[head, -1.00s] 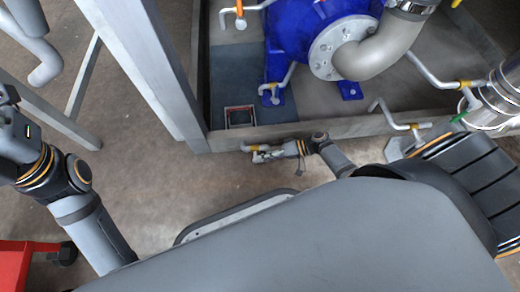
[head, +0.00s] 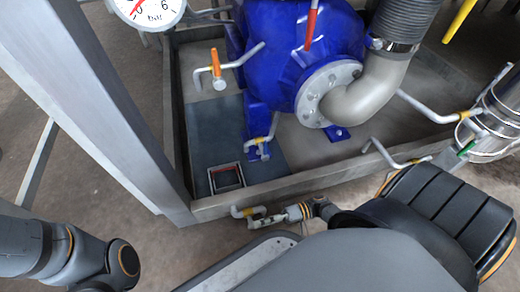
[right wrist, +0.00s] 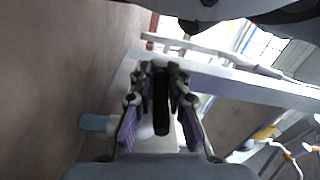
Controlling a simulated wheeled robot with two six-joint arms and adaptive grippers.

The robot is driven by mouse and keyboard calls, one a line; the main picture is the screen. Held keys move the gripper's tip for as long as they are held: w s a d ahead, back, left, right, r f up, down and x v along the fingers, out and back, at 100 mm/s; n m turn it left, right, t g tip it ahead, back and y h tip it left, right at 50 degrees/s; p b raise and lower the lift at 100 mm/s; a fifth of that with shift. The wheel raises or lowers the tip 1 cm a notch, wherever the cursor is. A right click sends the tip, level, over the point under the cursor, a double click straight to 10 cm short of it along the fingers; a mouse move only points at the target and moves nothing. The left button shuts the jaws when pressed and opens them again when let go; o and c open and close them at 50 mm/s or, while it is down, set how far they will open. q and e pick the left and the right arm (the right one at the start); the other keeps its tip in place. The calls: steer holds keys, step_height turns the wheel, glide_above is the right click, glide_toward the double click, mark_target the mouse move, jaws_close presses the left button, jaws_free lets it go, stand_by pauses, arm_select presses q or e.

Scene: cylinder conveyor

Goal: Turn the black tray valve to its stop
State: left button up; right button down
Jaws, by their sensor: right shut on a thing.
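The black tray valve's handle (right wrist: 161,102) shows as a dark upright bar between my right fingers in the right wrist view. My right gripper (right wrist: 160,135) is shut on it. In the head view my right gripper (head: 262,219) is low at the outside of the tray's front wall, beside a short grey drain pipe (head: 240,211). The handle itself is hidden or too small to make out there. My left arm enters at the lower left, but its gripper is out of the picture.
The grey tray (head: 285,190) holds a blue pump (head: 270,65) with a thick grey elbow pipe (head: 365,98). An orange-handled valve (head: 216,65) and a pressure gauge (head: 148,10) are at upper left. A steel post (head: 100,110) stands left of the tray.

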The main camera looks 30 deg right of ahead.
steer(key=shift+a+f, duration=0.1)
stand_by(0.3)
steer(key=c, duration=1.3)
jaws_free()
steer(key=v, duration=1.2)
steer(key=shift+s, duration=0.1)
